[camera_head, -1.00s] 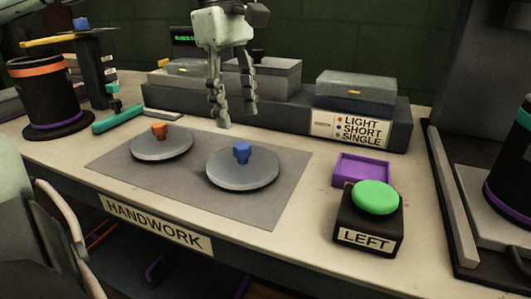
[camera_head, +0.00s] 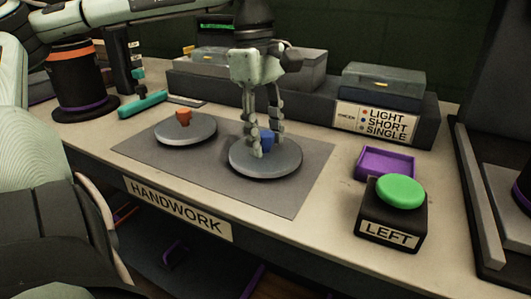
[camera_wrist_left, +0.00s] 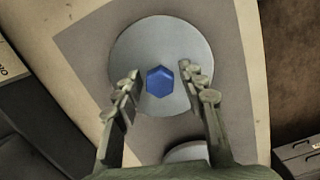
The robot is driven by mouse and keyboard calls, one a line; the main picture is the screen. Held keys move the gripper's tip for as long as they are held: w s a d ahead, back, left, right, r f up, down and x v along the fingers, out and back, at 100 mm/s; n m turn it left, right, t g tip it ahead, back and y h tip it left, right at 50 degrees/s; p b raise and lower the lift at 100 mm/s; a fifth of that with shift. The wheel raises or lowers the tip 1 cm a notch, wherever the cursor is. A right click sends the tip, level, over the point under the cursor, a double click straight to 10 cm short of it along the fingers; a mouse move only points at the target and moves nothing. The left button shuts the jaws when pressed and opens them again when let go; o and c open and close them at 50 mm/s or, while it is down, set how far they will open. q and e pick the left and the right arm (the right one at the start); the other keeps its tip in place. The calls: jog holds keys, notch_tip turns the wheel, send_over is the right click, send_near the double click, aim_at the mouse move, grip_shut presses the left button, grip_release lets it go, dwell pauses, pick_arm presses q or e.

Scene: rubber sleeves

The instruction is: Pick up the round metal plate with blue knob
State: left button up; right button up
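The round metal plate with the blue knob (camera_head: 265,163) lies flat on the grey mat (camera_head: 285,198). Its blue knob (camera_head: 267,140) stands at its centre. My left gripper (camera_head: 266,150) points down over this plate, with its fingers on either side of the knob. In the left wrist view the gripper (camera_wrist_left: 160,82) is open, with clear gaps between the fingers and the blue knob (camera_wrist_left: 160,81). A second round plate with an orange knob (camera_head: 185,131) lies to the left on the mat. My right gripper is not in view.
A purple tray (camera_head: 387,161) and a black box with a green button (camera_head: 401,192), labelled LEFT, stand to the right. Grey boxes (camera_head: 382,82) sit on a raised shelf behind. A black cylinder (camera_head: 78,90) and a teal tool (camera_head: 142,103) are at the left.

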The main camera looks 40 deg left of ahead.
pick_arm(q)
grip_shut()
jog(key=shift+r, duration=0.15)
